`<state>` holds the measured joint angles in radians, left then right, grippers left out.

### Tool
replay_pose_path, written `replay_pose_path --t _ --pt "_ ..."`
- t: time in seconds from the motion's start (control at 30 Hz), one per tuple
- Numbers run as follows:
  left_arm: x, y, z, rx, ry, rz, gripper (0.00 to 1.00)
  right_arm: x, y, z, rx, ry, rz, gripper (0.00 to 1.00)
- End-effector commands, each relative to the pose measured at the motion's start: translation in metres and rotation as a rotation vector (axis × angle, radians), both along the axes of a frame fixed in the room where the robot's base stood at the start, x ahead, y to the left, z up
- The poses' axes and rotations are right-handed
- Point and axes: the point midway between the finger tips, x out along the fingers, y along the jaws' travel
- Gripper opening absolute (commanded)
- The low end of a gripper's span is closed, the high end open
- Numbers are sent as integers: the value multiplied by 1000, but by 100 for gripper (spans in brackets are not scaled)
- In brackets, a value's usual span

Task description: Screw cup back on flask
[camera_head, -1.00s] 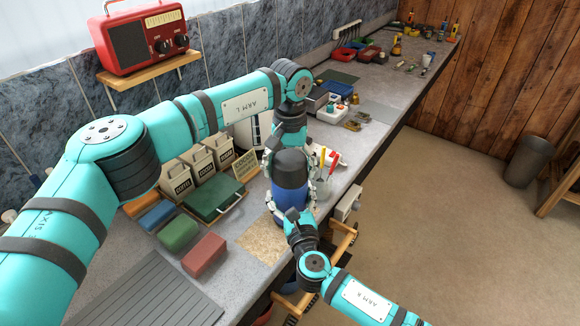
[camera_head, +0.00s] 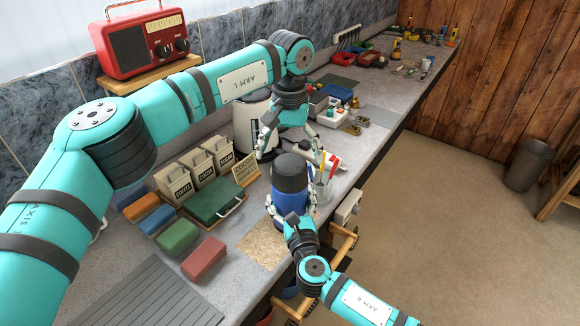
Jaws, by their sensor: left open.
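The blue flask (camera_head: 290,200) stands upright on the worktop near its front edge. The dark grey cup (camera_head: 290,172) sits on top of it, looking straight; its thread is hidden. My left gripper (camera_head: 288,153) is open and empty, just above and behind the cup, with its fingers spread to either side. My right gripper (camera_head: 292,213) comes from the front, low on the flask, with its fingers around the blue body at both sides; it appears shut on the flask.
A cork mat (camera_head: 262,243) lies by the flask. Left are a green case (camera_head: 214,200), coloured blocks (camera_head: 204,258) and labelled canisters (camera_head: 174,182). A kettle-like white container (camera_head: 250,122) stands behind. A glass with tools (camera_head: 325,190) stands close at right.

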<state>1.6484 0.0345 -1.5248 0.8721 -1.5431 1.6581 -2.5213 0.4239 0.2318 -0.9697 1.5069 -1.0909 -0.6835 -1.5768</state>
Motion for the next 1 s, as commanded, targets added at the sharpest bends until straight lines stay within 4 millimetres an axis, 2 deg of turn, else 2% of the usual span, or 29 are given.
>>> replay_pose_path --t 0.1,0.3,0.43,0.7,0.73,0.87,1.0 --pt "1 -1 26 -2 -3 1 100 0 0 -1 1 1 1 0" --pt "0 -1 53 0 -1 0 100 0 0 -1 1 1 1 0" --pt "0 0 60 0 0 0 100 0 0 -1 1 1 1 0" --pt "0 0 60 0 0 0 100 0 0 -1 1 1 1 0" --pt "0 0 60 0 0 0 100 0 0 -1 1 1 1 85" --pt "0 0 60 0 0 0 100 0 0 0 1 1 1 100" --pt "0 0 60 0 0 0 100 0 0 0 1 1 0 100"
